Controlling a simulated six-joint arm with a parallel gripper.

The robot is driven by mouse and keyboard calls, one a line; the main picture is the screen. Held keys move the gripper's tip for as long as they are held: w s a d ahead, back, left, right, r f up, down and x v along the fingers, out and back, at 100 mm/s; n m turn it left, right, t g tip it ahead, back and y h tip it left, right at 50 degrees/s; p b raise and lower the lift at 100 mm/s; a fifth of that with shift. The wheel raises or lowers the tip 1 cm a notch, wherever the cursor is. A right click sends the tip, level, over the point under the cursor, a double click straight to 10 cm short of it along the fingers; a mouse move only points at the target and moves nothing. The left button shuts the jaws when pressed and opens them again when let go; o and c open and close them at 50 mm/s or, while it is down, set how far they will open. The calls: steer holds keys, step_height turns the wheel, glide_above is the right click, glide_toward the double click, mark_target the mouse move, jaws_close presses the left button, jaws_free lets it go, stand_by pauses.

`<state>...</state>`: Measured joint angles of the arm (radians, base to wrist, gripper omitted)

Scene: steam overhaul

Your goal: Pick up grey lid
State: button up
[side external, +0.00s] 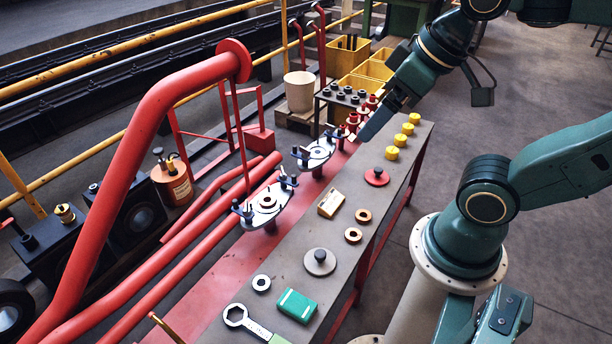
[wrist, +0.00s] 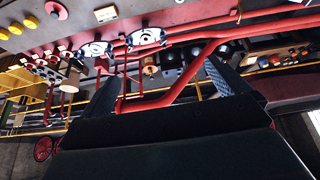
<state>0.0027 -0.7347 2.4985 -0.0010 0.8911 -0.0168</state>
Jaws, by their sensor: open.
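The grey lid (side external: 320,261), a round disc with a dark knob, lies flat on the near part of the grey bench top (side external: 285,292) in the side view. I cannot pick it out clearly in the wrist view. My gripper (side external: 378,122) is above the far part of the bench, well away from the lid, and is tilted. In the wrist view its two fingers (wrist: 162,86) stand wide apart with nothing between them.
Yellow caps (side external: 392,153) line the far end. Flanged fittings (side external: 268,199) stand along the left side.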

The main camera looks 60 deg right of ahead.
steer(key=w+d+f+n+g, duration=0.1)
steer(key=w+f+n+g, duration=0.1)
steer(key=w+f+n, duration=0.35)
steer(key=n, duration=0.3)
glide_above(322, 253)
steer(key=w+a, duration=0.1)
step_height(322, 253, down, 9)
step_height(322, 253, down, 25)
steer(key=s+d+n+g+y, duration=0.1)
steer(key=d+n+g, duration=0.1)
steer(key=n, duration=0.5)
steer(key=shift+s+d+r+g, duration=0.2)
steer(key=shift+d+g, duration=0.1)
steer(key=shift+g, duration=0.4)
steer(key=shift+f, duration=0.15)
steer(key=shift+w+a+f, duration=0.1)
steer(key=shift+a+f, duration=0.1)
steer(key=shift+f, duration=1.15)
steer(key=shift+w+a+f, duration=0.1)
steer(key=shift+a+f, duration=0.05)
steer(key=shift+f, duration=1.2)
steer(key=shift+a+f, duration=0.2)
steer(key=shift+f, duration=1.15)
steer(key=shift+f, duration=0.2)
